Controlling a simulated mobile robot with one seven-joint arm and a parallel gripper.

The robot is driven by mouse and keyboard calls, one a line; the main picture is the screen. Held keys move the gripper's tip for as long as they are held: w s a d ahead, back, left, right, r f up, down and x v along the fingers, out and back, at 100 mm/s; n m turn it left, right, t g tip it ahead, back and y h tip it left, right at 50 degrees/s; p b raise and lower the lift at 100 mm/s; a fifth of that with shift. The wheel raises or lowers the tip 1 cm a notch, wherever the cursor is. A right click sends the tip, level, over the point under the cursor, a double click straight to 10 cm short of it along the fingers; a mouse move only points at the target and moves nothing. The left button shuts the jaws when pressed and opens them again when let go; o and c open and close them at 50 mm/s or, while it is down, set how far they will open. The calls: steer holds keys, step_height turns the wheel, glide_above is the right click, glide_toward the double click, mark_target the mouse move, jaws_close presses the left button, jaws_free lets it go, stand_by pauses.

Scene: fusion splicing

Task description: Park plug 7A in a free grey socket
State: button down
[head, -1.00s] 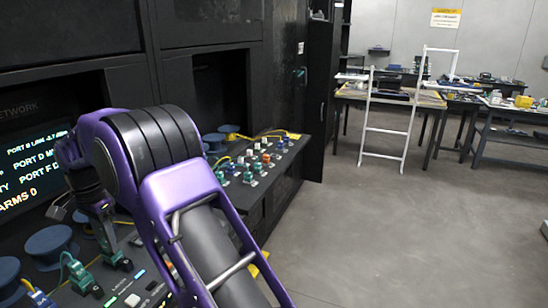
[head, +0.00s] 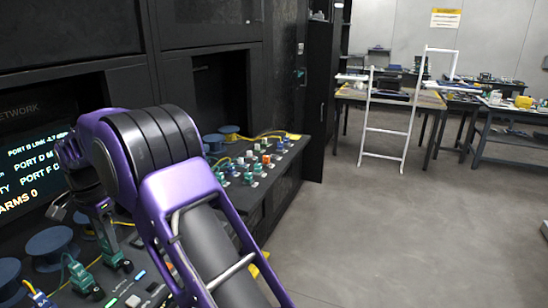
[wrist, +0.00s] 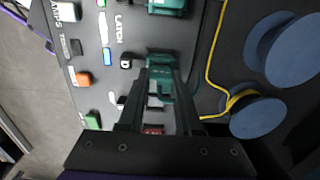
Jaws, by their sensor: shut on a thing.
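My gripper (wrist: 161,92) is shut on a teal plug (wrist: 160,64) in the wrist view. The plug stands at the panel; its label is not readable, so I cannot tell whether it is 7A or whether it is seated. In the head view my gripper (head: 104,226) points down at the near console, with a teal plug (head: 115,259) right below it. Another teal plug (wrist: 167,5) shows at the top edge of the wrist view. More teal plugs (head: 80,275) stand at the lower left of the head view. I cannot make out a free grey socket.
Blue spools (wrist: 257,117) with a yellow cable (wrist: 211,65) lie beside the plug. An orange button (wrist: 82,79) and other small keys line the panel's other side. A farther console part (head: 283,158) carries several plugs. The floor (head: 385,225) at right is clear.

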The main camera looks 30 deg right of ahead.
steer(key=shift+r+p, duration=0.6)
steer(key=shift+r, duration=0.25)
steer(key=shift+r+p, duration=0.3)
steer(key=shift+r, duration=1.65)
